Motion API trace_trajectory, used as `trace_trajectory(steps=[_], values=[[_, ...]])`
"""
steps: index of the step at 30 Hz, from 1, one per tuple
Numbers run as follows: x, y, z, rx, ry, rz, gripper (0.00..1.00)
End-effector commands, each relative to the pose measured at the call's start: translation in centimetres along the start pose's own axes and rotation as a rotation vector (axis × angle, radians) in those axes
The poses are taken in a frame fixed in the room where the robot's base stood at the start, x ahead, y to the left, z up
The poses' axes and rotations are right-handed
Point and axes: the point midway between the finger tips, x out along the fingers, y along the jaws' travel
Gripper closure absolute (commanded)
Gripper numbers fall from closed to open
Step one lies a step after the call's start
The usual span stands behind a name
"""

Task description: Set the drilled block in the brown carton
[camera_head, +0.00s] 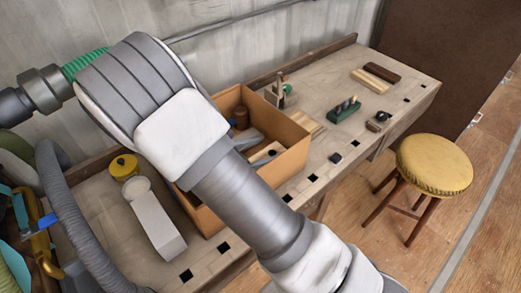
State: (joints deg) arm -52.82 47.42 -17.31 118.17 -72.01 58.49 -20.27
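The brown carton (285,170) stands open on the workbench, partly hidden behind my arm. Inside it I see a brown round piece (240,117), a grey piece (248,140) and a pale wooden piece with a dark patch (264,157). I cannot tell whether any of these is the drilled block. A green block (344,110) with several short pegs standing in it is on the bench, right of the carton; it may be the drilled block. My arm crosses the view in front of the carton. I cannot make out my gripper.
The workbench (405,85) also holds a small wooden tool (279,92), wooden bars (381,72), a small dark item (378,122), a yellow tin (123,166) and a pale grey elongated object (158,225). A yellow-topped stool (435,164) stands at the right. Dark square holes line the bench's front edge.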

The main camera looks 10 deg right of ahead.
Motion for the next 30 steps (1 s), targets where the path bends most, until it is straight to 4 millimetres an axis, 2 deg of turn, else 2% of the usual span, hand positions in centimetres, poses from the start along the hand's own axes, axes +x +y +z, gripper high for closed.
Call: trace_trajectory(steps=[8, 14, 24, 30], values=[[0.0, 0.0, 0.1, 0.000, 0.000, 0.000, 0.00], [-0.7, 0.0, 1.7, 0.001, 0.000, 0.000, 0.00], [-8.4, 0.1, 1.2, 0.001, 0.002, 0.005, 0.00], [-11.4, 0.1, 1.2, 0.002, 0.001, 0.003, 0.00]])
